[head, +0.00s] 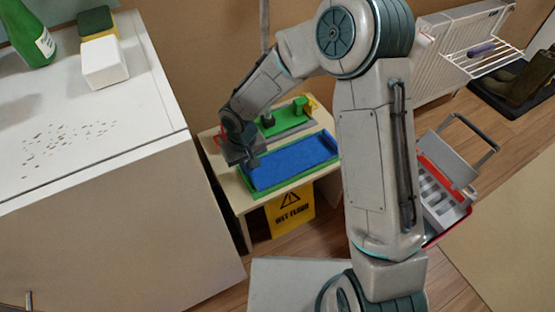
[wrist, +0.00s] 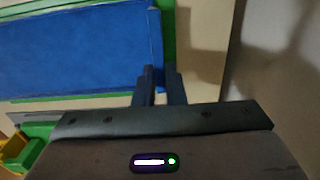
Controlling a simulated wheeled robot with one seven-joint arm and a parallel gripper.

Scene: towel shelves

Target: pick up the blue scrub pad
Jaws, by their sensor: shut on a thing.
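The blue scrub pad (head: 290,162) appears to be the wide, flat blue rectangle with green edging on the low table. It fills the upper left of the wrist view (wrist: 75,50). My gripper (head: 246,160) is at its left end in the head view. In the wrist view, my two dark fingers (wrist: 160,78) stand on either side of the blue edge and are shut on it. The fingertips partly hide the gripped edge. I cannot tell whether the pad is lifted.
Green and yellow items (head: 290,112) lie behind the pad on the low table (head: 234,190). A yellow wet-floor sign (head: 291,210) stands below. A white cabinet (head: 110,215) is close on the left. A grey and red caddy (head: 445,195) is on the right.

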